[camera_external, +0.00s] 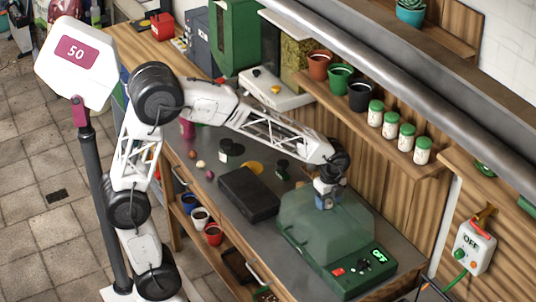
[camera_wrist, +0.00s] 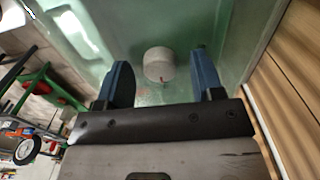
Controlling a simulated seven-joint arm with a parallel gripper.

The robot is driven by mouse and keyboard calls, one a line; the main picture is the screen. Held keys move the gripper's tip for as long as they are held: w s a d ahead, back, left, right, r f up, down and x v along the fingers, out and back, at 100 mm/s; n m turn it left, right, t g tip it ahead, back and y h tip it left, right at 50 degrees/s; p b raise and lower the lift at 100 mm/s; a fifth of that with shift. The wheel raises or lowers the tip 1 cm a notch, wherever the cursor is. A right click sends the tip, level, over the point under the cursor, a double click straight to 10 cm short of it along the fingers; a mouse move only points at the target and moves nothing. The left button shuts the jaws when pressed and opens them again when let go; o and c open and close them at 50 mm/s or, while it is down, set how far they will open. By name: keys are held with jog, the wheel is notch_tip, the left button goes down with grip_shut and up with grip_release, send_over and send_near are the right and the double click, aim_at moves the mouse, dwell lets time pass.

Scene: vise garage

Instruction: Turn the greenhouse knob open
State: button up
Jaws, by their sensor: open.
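The greenhouse is a translucent green dome (camera_external: 300,222) on a dark green base on the workbench, and its front panel (camera_external: 362,272) shows a lit OFF sign and a red switch. Its dome also fills the upper part of the wrist view (camera_wrist: 100,20). The knob (camera_wrist: 159,64) is a round, pale grey-white piece with a small red mark, set on the dome. My gripper (camera_external: 324,200) is over the dome's top right. In the wrist view its two blue fingers (camera_wrist: 161,76) are open, one on each side of the knob, apart from it. The external view does not show the knob clearly.
A black box (camera_external: 248,195) lies left of the greenhouse. Several green-lidded jars (camera_external: 391,126) and pots (camera_external: 340,80) stand on the wooden shelf behind. Small vegetables and a yellow disc (camera_external: 252,168) lie on the bench.

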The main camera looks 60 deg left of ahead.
aim_at(328, 201)
jog(key=shift+r, duration=3.85)
jog(key=shift+s, duration=0.1)
jog(key=shift+s+a+r, duration=0.15)
jog(key=shift+s+a, duration=0.05)
jog(key=s+a+n+t, duration=0.1)
jog(key=s+a+n, duration=0.2)
jog(key=s+n, duration=0.3)
jog(key=s+a+r+n, duration=0.1)
jog(key=s+a+n, duration=0.2)
jog(key=s, duration=1)
jog(key=s+a+n+t, duration=0.1)
jog(key=s+a+n, duration=0.3)
jog(key=s+n, duration=0.4)
jog(key=shift+s+r+n+t, duration=0.2)
jog(key=shift+s+n+t, duration=0.1)
jog(key=shift+s, duration=0.8)
jog(key=shift+a, duration=0.1)
